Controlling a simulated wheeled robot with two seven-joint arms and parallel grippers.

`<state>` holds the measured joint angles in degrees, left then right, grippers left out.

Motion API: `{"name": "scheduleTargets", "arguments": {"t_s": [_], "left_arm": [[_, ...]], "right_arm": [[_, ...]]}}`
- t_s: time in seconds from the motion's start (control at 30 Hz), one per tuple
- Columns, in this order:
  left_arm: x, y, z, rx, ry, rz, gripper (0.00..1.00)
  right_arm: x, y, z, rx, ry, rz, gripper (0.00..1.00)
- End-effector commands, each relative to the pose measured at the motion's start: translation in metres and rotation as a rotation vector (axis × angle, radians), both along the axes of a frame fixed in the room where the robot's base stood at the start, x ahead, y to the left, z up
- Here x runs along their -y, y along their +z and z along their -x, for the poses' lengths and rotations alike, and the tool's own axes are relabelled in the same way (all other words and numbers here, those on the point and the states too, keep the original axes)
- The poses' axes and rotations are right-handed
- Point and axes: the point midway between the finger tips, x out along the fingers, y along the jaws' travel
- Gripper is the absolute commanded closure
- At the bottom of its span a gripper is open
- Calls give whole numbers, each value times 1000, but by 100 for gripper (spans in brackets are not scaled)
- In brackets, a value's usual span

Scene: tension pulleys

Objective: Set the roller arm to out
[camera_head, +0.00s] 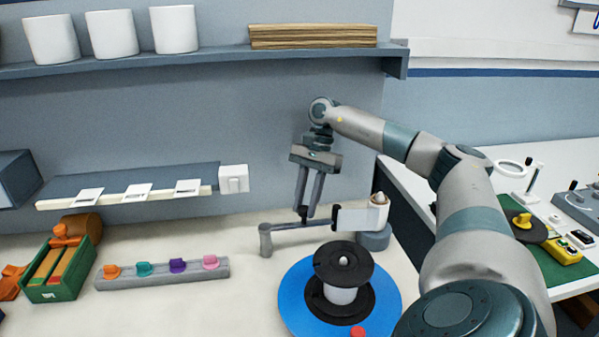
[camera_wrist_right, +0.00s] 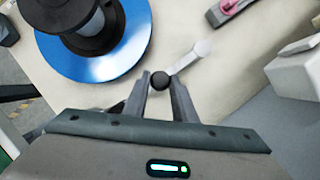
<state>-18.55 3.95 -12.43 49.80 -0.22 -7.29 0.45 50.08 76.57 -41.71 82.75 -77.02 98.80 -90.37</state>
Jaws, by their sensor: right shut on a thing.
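The roller arm (camera_head: 300,225) is a thin dark bar just above the bench. It runs from a grey round base (camera_head: 374,240) on the right to a short upright grey roller (camera_head: 265,240) at its left end. A small dark knob (camera_wrist_right: 159,80) stands on the arm. My right gripper (camera_head: 306,213) points down with its fingers shut on this knob. In the right wrist view, the fingertips (camera_wrist_right: 160,86) close around the knob, and the pale arm end (camera_wrist_right: 203,48) extends past it. A white plate (camera_head: 355,218) hides part of the arm near the base. My left gripper is out of view.
A blue disc (camera_head: 295,290) with a black-flanged spool (camera_head: 343,262) stands just in front of the arm. A grey rack (camera_head: 190,275) with several coloured pegs lies to the left. A low shelf (camera_head: 130,188) ending in a white block (camera_head: 233,179) is behind. Bare bench lies around the roller.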

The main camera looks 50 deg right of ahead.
Motion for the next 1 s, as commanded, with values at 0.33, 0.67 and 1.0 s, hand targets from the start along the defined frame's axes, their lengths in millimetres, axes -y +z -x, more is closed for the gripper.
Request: {"name": "scheduleTargets", "arguments": {"t_s": [0.33,0.67,1.0], "left_arm": [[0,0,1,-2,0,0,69],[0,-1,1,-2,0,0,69],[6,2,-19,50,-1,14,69]], "right_arm": [[0,1,-1,4,-2,1,57],[0,2,-1,3,-1,0,57],[13,31,-3,7,-3,-1,57]]}}
